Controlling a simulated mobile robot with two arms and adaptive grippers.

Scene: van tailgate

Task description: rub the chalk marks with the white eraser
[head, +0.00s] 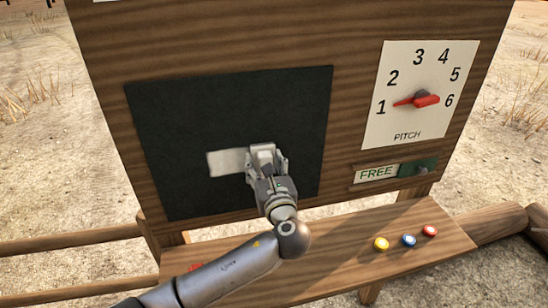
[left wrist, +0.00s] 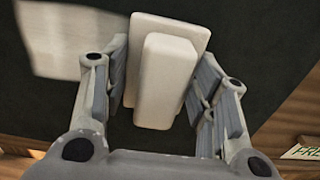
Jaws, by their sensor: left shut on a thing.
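The chalk mark is a pale whitish patch (head: 227,162) on the dark chalkboard (head: 225,105); it also shows at the upper left of the left wrist view (left wrist: 75,60). My left gripper (head: 266,163) is at the board, just right of the patch. In the left wrist view its fingers (left wrist: 160,85) are shut on the white eraser (left wrist: 168,80), a block with a wider pad on the board side. The eraser is at the board's surface, but I cannot tell whether it touches. My right gripper is not in view.
A wooden panel holds the board, a pitch dial (head: 418,98) with a red pointer, and a FREE sign (head: 377,173) with a green slider plate. Yellow (head: 382,244), blue (head: 409,241) and red (head: 430,231) buttons sit on the wooden shelf (head: 340,255) below.

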